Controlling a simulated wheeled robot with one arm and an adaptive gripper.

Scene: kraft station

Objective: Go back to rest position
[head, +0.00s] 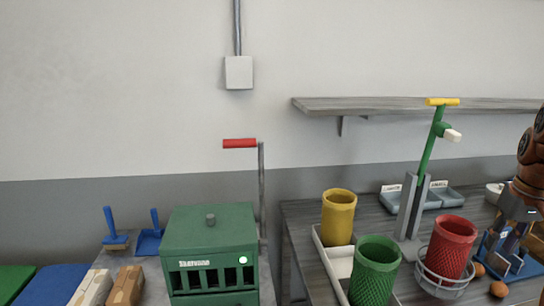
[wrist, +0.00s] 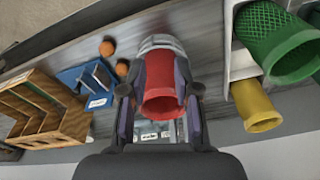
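My arm comes in at the right edge of the head view, with my gripper low there, partly cut off and hard to make out. In the wrist view my gripper (wrist: 160,98) has its two dark fingers spread apart. The red cup (wrist: 160,78) shows between them in that picture, and I see no finger closed on it. In the head view the red cup (head: 452,245) stands upright in a round wire holder (head: 440,283) on the grey table, to the left of my arm.
A green lever stand (head: 425,160) rises behind the red cup. A wooden rack (wrist: 45,110) and blue stand (wrist: 88,78) are nearby. A green box (head: 210,235) stands left.

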